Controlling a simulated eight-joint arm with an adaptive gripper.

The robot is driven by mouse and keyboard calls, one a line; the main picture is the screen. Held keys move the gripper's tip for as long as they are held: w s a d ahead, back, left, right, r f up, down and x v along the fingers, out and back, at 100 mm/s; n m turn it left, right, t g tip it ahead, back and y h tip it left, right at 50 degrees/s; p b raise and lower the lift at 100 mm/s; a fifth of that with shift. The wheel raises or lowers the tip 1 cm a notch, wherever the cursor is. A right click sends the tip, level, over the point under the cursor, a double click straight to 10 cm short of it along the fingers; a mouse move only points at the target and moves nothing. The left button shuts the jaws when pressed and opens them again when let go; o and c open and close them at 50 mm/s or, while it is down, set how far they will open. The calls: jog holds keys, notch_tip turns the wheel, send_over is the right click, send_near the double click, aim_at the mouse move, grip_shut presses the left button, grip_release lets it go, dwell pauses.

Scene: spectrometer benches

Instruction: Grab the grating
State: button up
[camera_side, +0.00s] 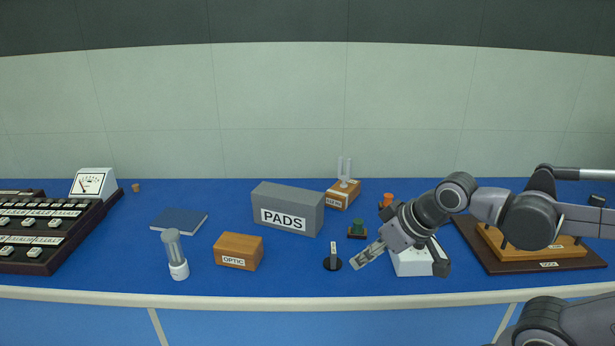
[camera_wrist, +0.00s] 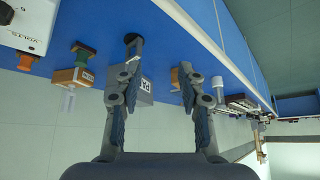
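In the wrist view the grating (camera_wrist: 132,42) is at the top, partly overlapped by the left finger's tip. My gripper (camera_side: 366,255) is just right of it in the side view, a short gap away and pointing down-left. The wrist view shows my gripper (camera_wrist: 161,54) with its two fingers wide apart and nothing between them. The exact height of the fingertips above the bench is unclear.
The OPTIC box (camera_side: 238,251) and lamp (camera_side: 175,255) stand to the left. The PADS box (camera_side: 287,208), a green-topped stamp (camera_side: 357,229) and a cuvette block (camera_side: 343,194) stand behind. A white meter (camera_side: 412,262) is close right, under my wrist.

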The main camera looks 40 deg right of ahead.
jog(key=w+d+r+m+g, duration=0.2)
jog(key=w+m+g, duration=0.1)
jog(key=w+m, duration=0.25)
jog(key=m+g+h, duration=0.1)
jog(key=m+g, duration=0.2)
jog(key=m, duration=0.1)
send_near(334, 248)
jog(key=shift+s+a+n, duration=0.25)
jog(key=shift+s+a, duration=0.05)
jog(key=shift+a, duration=0.1)
jog(key=shift+w+d+f, duration=0.1)
jog(key=shift+w+f, duration=0.05)
jog(key=shift+f, duration=0.4)
jog(key=f, duration=0.4)
jog(key=shift+w+d+f, duration=0.2)
jog(key=shift+w+d, duration=0.05)
jog(key=shift+d, duration=0.05)
jog(key=shift+w+d+f, duration=0.15)
jog(key=shift+f, duration=0.7)
jog(key=shift+w+d+f, duration=0.15)
jog(key=shift+f, duration=0.7)
jog(key=shift+w+d+f, duration=0.15)
jog(key=shift+d+f, duration=0.05)
jog(key=shift+f, duration=0.65)
grip_shut()
